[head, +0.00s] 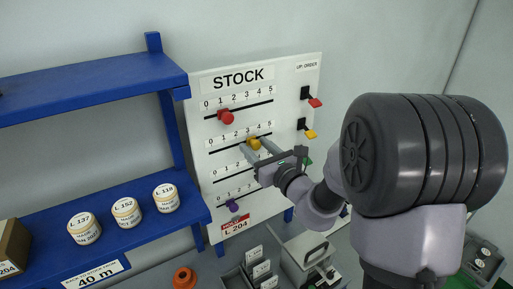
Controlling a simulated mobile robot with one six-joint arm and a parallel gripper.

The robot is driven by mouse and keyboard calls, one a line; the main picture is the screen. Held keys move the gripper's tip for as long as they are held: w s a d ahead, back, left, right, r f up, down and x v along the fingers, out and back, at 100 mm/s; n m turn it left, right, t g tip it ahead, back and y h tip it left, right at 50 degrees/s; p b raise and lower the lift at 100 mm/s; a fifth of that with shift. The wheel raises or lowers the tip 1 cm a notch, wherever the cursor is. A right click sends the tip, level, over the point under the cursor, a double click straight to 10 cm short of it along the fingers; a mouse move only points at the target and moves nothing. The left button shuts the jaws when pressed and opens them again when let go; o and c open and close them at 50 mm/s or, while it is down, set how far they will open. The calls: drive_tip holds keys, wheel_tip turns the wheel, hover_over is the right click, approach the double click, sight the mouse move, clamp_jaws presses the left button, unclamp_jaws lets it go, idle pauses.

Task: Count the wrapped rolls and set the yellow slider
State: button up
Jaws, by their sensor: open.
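The white STOCK board (290,80) has several numbered slider rows from 0 to 5. The yellow slider (253,143) is in the second row, around 3 to 4; the exact mark is unclear. My gripper (257,148) is open in front of the board, one finger on each side of the yellow knob; I cannot tell whether they touch it. Three round cream rolls with labels stand on the blue shelf: L 137 (84,229), L 152 (127,212) and L 118 (166,198). Whether they are wrapped is hard to tell.
The red slider (227,118) is near 1 to 2, the purple slider (232,206) in the bottom row. My gripper partly covers the third row. Red (315,102) and yellow (310,134) flip tabs sit at the right. A 40 m tag (96,275) is on the shelf edge.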

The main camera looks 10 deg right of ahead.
drive_tip(key=b+v, duration=1.1)
drive_tip(key=v, duration=0.6)
drive_tip(key=shift+s+b, duration=0.2)
drive_tip(key=shift+b, duration=0.2)
